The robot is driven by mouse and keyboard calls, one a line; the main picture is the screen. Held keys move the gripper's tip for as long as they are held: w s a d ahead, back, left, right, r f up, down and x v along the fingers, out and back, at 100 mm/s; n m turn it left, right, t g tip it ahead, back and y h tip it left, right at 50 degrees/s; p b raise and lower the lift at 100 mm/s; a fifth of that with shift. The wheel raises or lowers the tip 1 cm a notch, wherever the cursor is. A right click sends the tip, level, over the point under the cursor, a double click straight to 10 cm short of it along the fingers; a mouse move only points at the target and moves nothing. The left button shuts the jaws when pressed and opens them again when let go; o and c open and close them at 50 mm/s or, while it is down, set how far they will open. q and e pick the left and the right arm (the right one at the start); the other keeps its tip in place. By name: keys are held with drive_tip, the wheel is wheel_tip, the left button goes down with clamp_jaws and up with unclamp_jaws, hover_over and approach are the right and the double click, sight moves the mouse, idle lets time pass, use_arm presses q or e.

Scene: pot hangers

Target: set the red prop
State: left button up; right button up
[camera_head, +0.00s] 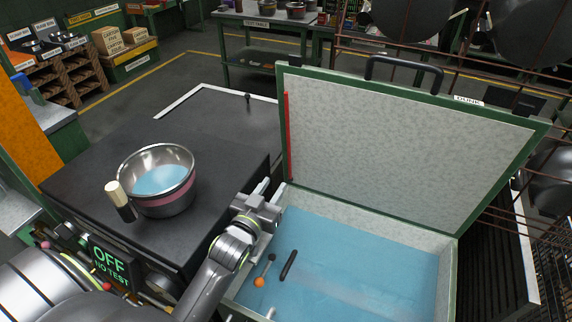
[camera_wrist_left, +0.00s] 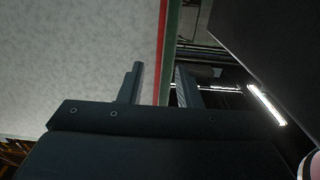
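The red prop (camera_head: 287,135) is a thin red bar along the left edge of the raised lid (camera_head: 390,140) of the water tank. Its lower end is near the tank's left rim. In the left wrist view the red prop (camera_wrist_left: 161,45) runs beside the lid's green edge (camera_wrist_left: 172,40). My left gripper (camera_head: 271,188) is at the tank's left rim, just below the prop's lower end. In the wrist view the left gripper (camera_wrist_left: 158,85) has its fingers apart, with the red and green edges seen between them and nothing visibly gripped. My right gripper is not in view.
The tank holds blue water (camera_head: 350,270), with an orange-ended item (camera_head: 260,282) and a dark bar (camera_head: 288,265) in it. A steel pot (camera_head: 158,180) stands on the dark bench at left. A rack with hanging pans (camera_head: 410,15) is behind the lid.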

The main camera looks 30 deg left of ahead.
sight(289, 163)
use_arm(q)
drive_tip(key=w, duration=0.8)
drive_tip(key=shift+w+a, duration=0.25)
drive_tip(key=shift+w, duration=0.05)
clamp_jaws()
